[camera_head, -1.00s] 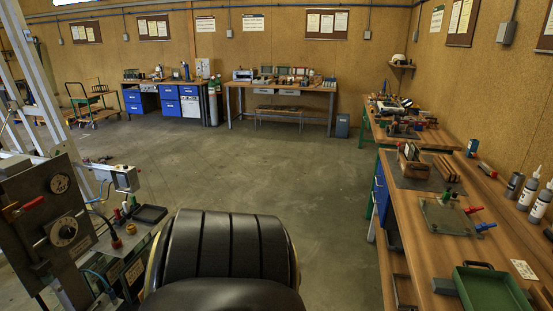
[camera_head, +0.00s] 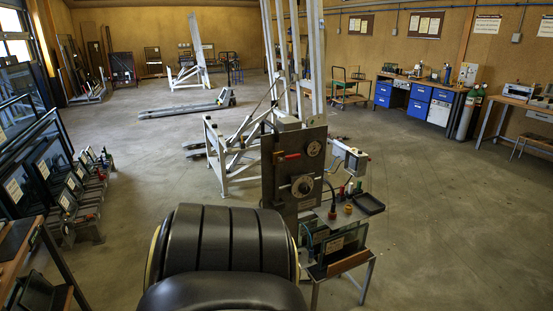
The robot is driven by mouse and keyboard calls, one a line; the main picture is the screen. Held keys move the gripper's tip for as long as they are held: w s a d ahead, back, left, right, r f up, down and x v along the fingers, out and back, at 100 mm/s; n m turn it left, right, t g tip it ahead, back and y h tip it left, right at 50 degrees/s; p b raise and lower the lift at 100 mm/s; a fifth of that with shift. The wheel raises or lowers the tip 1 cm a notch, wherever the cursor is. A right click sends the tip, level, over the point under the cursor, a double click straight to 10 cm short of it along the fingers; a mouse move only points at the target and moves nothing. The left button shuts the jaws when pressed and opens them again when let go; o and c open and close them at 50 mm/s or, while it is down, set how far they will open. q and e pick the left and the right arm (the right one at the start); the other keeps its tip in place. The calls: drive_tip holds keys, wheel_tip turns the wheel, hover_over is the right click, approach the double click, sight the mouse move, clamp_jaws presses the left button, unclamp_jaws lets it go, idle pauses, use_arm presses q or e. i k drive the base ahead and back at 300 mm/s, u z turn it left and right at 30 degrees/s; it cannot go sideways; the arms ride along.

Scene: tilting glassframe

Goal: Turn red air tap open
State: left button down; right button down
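The red air tap (camera_head: 291,156) is a small red lever on the upper left of a dark upright control panel (camera_head: 283,187). The lever lies roughly level, pointing right. A round dial (camera_head: 302,186) sits below it and a round gauge (camera_head: 314,148) to its right. The panel stands just right of the picture's middle, at the foot of a tall pale metal frame (camera_head: 318,60). Neither of my grippers is in view.
A small stand (camera_head: 341,262) with a black tray (camera_head: 368,204) and small fittings is right of the panel. Framed glass panes (camera_head: 50,165) stand at the left. A pallet truck (camera_head: 190,107) is farther back. Floor is free to the right.

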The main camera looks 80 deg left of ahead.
sight(296, 156)
drive_tip(key=u, duration=2.15)
